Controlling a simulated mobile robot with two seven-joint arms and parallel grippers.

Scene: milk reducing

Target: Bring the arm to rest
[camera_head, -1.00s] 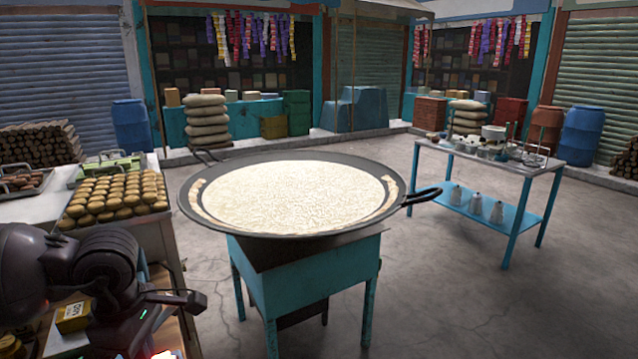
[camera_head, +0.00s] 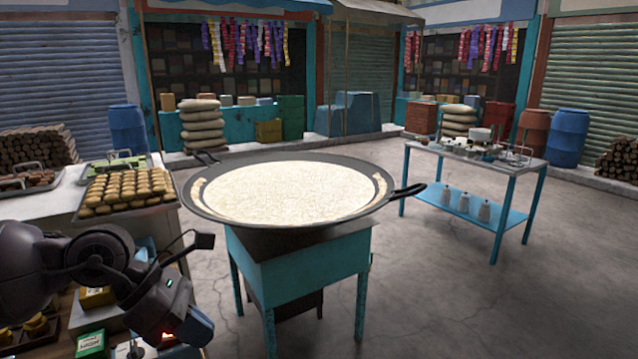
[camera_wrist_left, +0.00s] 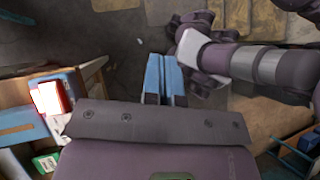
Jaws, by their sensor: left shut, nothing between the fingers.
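My left arm comes in at the lower left of the head view, beside the food counter. Its gripper (camera_head: 198,328) hangs low there, pointing down, left of the teal stand under the pan. In the left wrist view the two blue fingers (camera_wrist_left: 164,78) are together with nothing between them. Purple-grey parts of my own body show close to the fingers in that view. My right gripper is not in view.
A wide pan of pale milk (camera_head: 290,190) stands on a teal stand (camera_head: 300,268). A tray of buns (camera_head: 125,190) lies on the left counter. Small boxes (camera_head: 92,343) sit low at the lower left. A blue side table (camera_head: 480,210) stands at right, with open floor between.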

